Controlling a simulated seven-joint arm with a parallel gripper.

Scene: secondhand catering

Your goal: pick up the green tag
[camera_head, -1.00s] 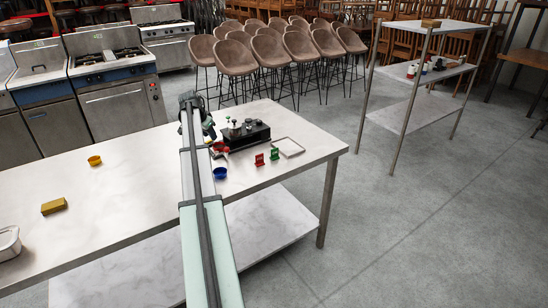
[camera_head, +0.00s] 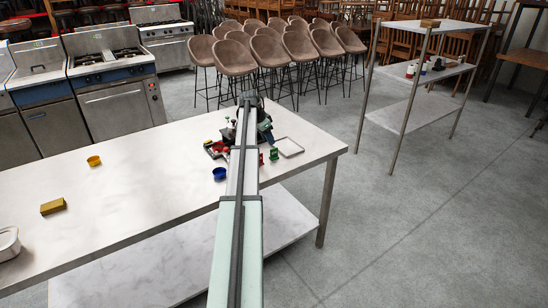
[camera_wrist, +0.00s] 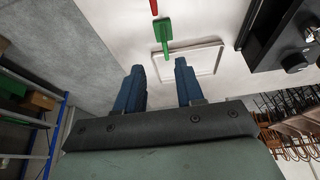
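The green tag (camera_head: 274,153) stands on the steel table (camera_head: 130,205), between the red tag (camera_head: 261,159) and a flat square tray (camera_head: 289,147). In the wrist view the green tag (camera_wrist: 163,33) is beyond the fingertips, in front of the tray's edge, with the red tag (camera_wrist: 153,7) partly cut off at the top. My gripper (camera_wrist: 157,68) is open, its two blue fingers apart with nothing between them. In the head view my arm reaches over the table, and the fingertips are not clear there.
A black appliance (camera_wrist: 285,40) stands beside the tray, mostly hidden by my arm in the head view. A blue bowl (camera_head: 220,173) and a red item (camera_head: 213,150) lie left of my arm. A yellow bowl (camera_head: 94,161) and a yellow block (camera_head: 53,206) are farther left, with bare table between.

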